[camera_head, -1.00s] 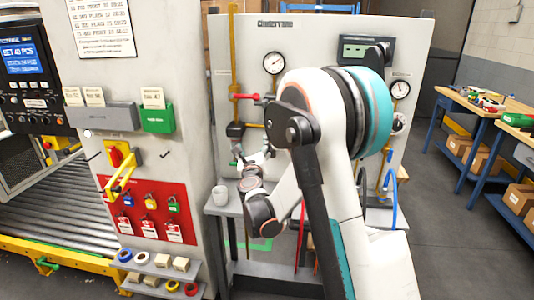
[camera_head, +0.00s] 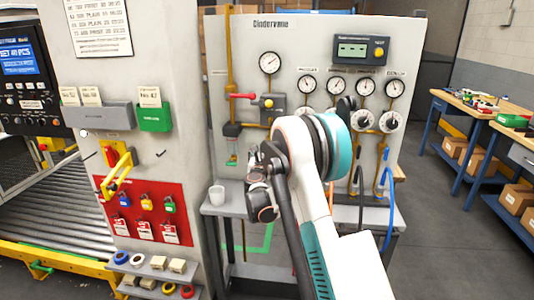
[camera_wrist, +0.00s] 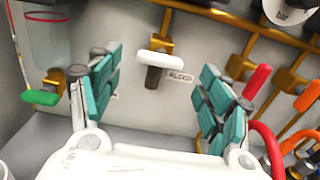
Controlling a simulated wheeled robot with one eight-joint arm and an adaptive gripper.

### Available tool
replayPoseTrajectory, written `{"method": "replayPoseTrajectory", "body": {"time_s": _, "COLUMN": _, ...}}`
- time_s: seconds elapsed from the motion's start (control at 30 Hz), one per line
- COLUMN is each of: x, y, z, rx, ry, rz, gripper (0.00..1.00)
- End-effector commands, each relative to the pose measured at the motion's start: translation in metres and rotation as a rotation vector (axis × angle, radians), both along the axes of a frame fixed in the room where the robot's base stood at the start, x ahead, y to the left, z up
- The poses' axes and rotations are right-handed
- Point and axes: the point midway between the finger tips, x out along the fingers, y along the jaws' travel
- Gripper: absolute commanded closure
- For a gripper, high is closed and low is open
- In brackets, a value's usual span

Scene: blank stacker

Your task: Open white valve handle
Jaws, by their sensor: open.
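The white valve handle (camera_wrist: 160,59) shows in the wrist view as a short bar across a dark stem on a brass pipe. A small tag reading like "BLEED" is on the panel beside it. My gripper (camera_wrist: 158,78) is open and empty, with one teal-padded finger to each side of the handle in the picture. I see no finger touching it, and the remaining distance is hard to judge. In the head view my arm covers that part of the panel, and I cannot make out the white handle or the fingers there.
A green handle (camera_wrist: 40,97) is left of my fingers; red (camera_wrist: 257,82) and orange (camera_wrist: 307,96) handles are to the right. A red hose (camera_wrist: 268,148) curves by the right finger. Gauges (camera_head: 270,62) fill the upper panel.

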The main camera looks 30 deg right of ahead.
Motion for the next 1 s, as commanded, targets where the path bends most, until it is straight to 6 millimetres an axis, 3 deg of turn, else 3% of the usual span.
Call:
{"method": "replayPoseTrajectory", "body": {"time_s": 0.3, "x": 0.029, "y": -0.020, "z": 0.000, "rx": 0.000, "ry": 0.000, "rz": 0.000, "gripper": 0.28}}
{"method": "replayPoseTrajectory", "body": {"time_s": 0.63, "x": 0.031, "y": -0.021, "z": 0.001, "rx": -0.001, "ry": 0.000, "rz": 0.001, "gripper": 0.28}}
{"method": "replayPoseTrajectory", "body": {"time_s": 0.83, "x": 0.031, "y": -0.021, "z": 0.001, "rx": -0.001, "ry": 0.000, "rz": 0.001, "gripper": 0.71}}
{"method": "replayPoseTrajectory", "body": {"time_s": 1.0, "x": 0.031, "y": -0.021, "z": 0.001, "rx": -0.002, "ry": 0.000, "rz": 0.001, "gripper": 0.72}}
